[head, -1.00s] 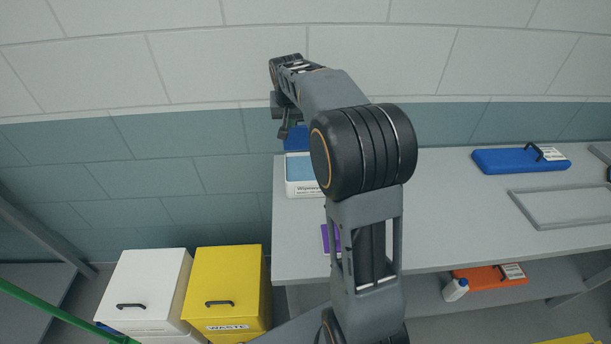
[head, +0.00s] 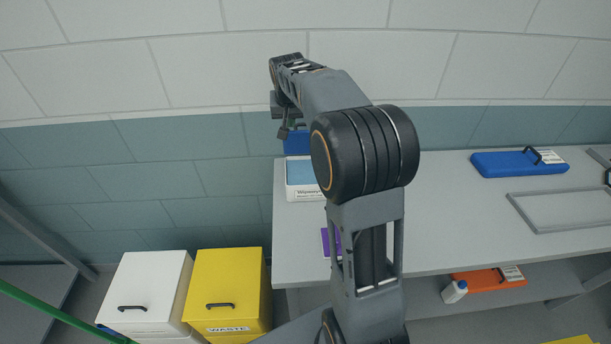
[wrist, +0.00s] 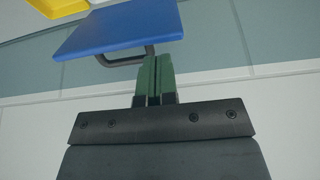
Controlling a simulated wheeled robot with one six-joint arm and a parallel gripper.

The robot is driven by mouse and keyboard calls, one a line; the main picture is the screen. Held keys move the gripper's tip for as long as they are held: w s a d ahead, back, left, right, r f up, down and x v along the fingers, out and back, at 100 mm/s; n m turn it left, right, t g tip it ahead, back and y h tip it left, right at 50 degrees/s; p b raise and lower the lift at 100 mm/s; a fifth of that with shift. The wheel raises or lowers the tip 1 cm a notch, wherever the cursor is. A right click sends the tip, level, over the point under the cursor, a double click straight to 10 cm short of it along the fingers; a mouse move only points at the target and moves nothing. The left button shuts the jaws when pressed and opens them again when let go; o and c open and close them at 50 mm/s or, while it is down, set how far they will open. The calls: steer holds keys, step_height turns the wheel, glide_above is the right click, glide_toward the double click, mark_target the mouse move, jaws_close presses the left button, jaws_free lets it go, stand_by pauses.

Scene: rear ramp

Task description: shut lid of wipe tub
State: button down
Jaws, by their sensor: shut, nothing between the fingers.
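The wipe tub (head: 304,193) is a white box with a pale blue top and a printed label, at the left back of the bench, partly hidden by my arm. Its blue lid (head: 297,144) stands raised behind it, so it is open. In the wrist view the lid (wrist: 115,30) is a flat blue panel with a dark bar handle (wrist: 112,61). My gripper (head: 291,128) is above the tub, in front of the raised lid. In the wrist view its green fingers (wrist: 159,60) are shut and empty, tips close to the handle's end; whether they touch is unclear.
The grey bench (head: 440,220) has free room right of my arm. A blue case (head: 515,165) and a grey frame (head: 565,225) lie on its right. A purple item (head: 326,242) is near its front. White (head: 150,285) and yellow (head: 225,280) bins stand left.

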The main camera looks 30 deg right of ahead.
steer(key=shift+r+p, duration=1.95)
steer(key=shift+r, duration=0.7)
